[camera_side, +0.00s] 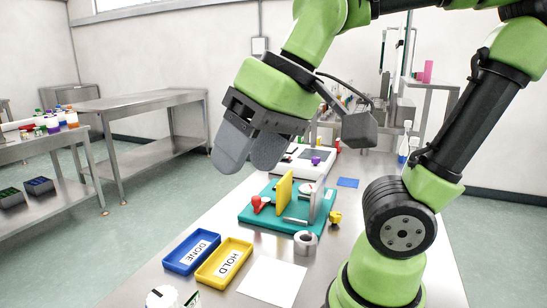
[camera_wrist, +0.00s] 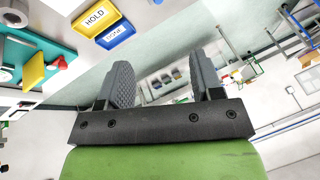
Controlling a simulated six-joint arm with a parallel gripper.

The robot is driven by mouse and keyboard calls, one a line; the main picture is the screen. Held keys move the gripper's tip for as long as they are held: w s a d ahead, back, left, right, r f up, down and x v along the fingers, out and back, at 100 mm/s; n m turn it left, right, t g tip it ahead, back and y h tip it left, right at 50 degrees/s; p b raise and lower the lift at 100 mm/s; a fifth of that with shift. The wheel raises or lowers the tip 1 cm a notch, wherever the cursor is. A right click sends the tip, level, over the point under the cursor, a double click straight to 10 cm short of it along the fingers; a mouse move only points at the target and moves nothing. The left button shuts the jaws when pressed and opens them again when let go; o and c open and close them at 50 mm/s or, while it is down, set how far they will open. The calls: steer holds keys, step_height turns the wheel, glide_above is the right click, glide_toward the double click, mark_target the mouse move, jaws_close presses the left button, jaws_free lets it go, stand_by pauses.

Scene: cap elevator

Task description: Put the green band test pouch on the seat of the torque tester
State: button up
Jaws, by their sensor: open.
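My gripper (camera_side: 246,164) is open and empty, raised in the air above the left side of the bench. In the wrist view its two fingers (camera_wrist: 164,68) stand wide apart with nothing between them. A small white and green piece (camera_side: 192,298) at the bottom edge of the side view may be the green band pouch; it is cut off and I cannot be sure. A white device with a grey panel (camera_side: 306,156) stands behind the teal fixture, partly hidden by my gripper. I cannot tell whether it is the torque tester, and no seat shows clearly.
The teal fixture (camera_side: 258,215) carries a yellow upright plate (camera_side: 284,190) and a red knob (camera_side: 260,203). In front are the blue DONE tray (camera_side: 186,268), yellow HOLD tray (camera_side: 208,277), a grey ring (camera_side: 305,243) and a white sheet (camera_side: 272,281). A round white item (camera_side: 161,298) is bottom left.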

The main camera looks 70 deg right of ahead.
steer(key=shift+s+d+f+m+t, duration=0.3)
steer(key=shift+s+d+t, duration=0.25)
steer(key=shift+s, duration=0.05)
steer(key=shift+s+d+f+m+t, duration=0.3)
steer(key=shift+s+d+t, duration=0.25)
steer(key=shift+s, duration=0.05)
